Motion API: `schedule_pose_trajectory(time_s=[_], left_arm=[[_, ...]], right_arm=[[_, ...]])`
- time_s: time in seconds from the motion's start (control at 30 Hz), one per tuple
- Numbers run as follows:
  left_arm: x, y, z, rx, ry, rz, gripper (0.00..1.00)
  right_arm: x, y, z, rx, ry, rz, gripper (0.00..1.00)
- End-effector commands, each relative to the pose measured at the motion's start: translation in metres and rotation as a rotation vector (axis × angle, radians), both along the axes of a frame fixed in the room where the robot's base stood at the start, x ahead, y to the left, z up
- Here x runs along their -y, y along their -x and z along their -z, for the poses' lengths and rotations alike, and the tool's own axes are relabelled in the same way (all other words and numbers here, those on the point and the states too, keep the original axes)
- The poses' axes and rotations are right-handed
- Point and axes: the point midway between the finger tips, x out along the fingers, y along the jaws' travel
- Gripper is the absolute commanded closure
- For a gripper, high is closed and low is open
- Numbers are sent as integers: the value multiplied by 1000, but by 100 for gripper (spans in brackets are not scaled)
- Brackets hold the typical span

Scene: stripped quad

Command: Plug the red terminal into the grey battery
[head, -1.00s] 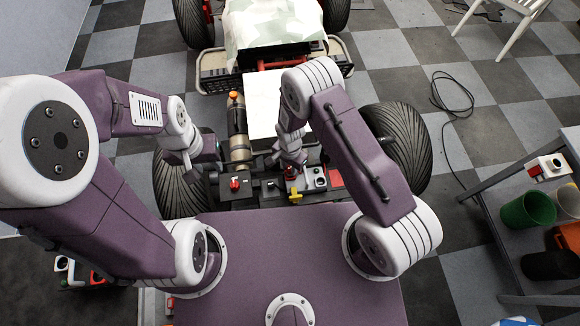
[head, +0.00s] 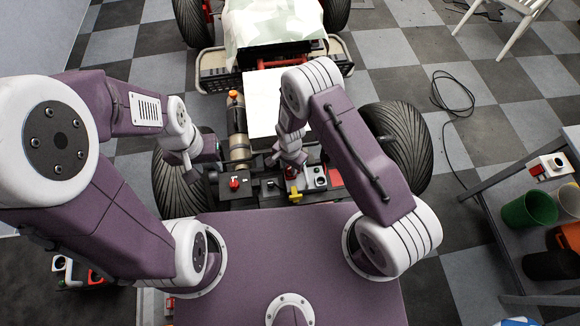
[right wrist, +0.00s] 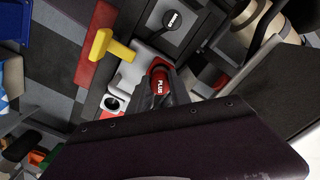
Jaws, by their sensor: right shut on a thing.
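The red terminal (right wrist: 160,84), marked PLUS, is held between the fingers of my right gripper (right wrist: 160,92) in the right wrist view. My right gripper (head: 291,172) is low over the rear of the vehicle in the head view. The pale grey battery (right wrist: 126,76) lies right behind and beside the terminal; a round dark socket (right wrist: 112,103) shows near one end. The fingers hide the terminal's lower end, so I cannot tell whether it is seated or just above. My left gripper (head: 215,150) hangs beside the left rear wheel, its fingers too small to read.
A yellow handle (right wrist: 112,46) and a red block (right wrist: 95,42) are close to the battery. A black MINUS terminal (right wrist: 172,20) lies nearby. A red knob (head: 234,183) sits on the black tray, left of my right gripper. A side table (head: 490,170) stands right.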

Motion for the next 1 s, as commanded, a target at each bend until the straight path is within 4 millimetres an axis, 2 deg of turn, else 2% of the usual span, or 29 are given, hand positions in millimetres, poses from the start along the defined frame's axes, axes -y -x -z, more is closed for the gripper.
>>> schedule_pose_trajectory(time_s=[0.23,0.27,0.33,0.63,0.73,0.87,1.0], left_arm=[[0,0,6,0,0,0,64],[0,0,5,0,0,0,64],[0,0,5,0,0,0,64],[0,0,5,0,0,0,64],[0,0,5,0,0,0,64],[0,0,5,0,0,0,64],[0,0,6,0,0,0,64]], right_arm=[[0,0,7,0,0,0,100],[0,0,7,0,0,0,71],[0,0,6,0,0,0,51],[0,0,6,0,0,0,51],[0,-1,0,2,-1,0,51],[0,-1,-20,3,-2,0,51],[-1,-1,-49,4,-2,0,51]])
